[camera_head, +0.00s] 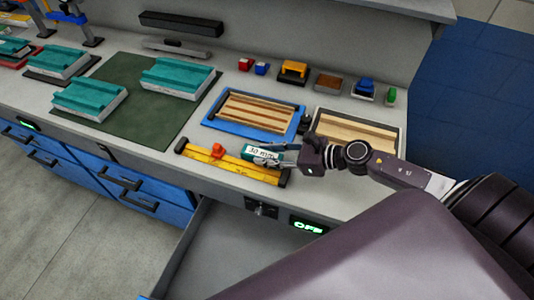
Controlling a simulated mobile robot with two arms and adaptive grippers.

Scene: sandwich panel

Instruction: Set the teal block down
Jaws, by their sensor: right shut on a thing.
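The teal block (262,153), with a white label reading "30 mm", is in my right gripper (268,155). The gripper is shut on it, with the arm coming in from the right. The block is just above or beside the yellow ruler bar (233,170); I cannot tell whether it touches the bar or the bench. The fingers partly hide the block. My left gripper is not in view.
The yellow bar carries an orange slider (218,151). A blue tray (209,121) with wooden strips lies behind, and another tray (403,139) to its right. Teal-topped panels (88,94) are at left, several on a green mat (140,124). An open drawer (215,245) is below the front edge.

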